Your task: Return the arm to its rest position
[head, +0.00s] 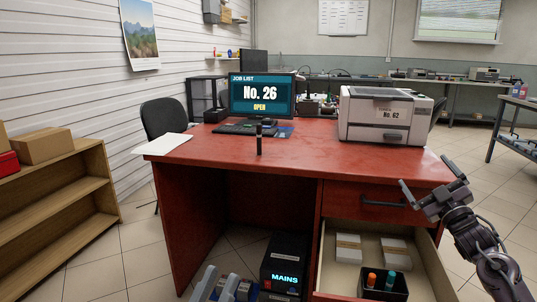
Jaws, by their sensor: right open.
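My right gripper (425,172) is at the right, in front of the red desk's right front corner. Its two fingers are spread apart and nothing is between them. Its arm comes up from the lower right edge.
The red desk (230,160) carries a monitor, a dark upright cylinder (259,140) and a printer-like machine (385,114). An open drawer (325,245) below holds white boxes and a black bin (382,283) with orange and teal-topped items. A wooden shelf (60,200) stands left.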

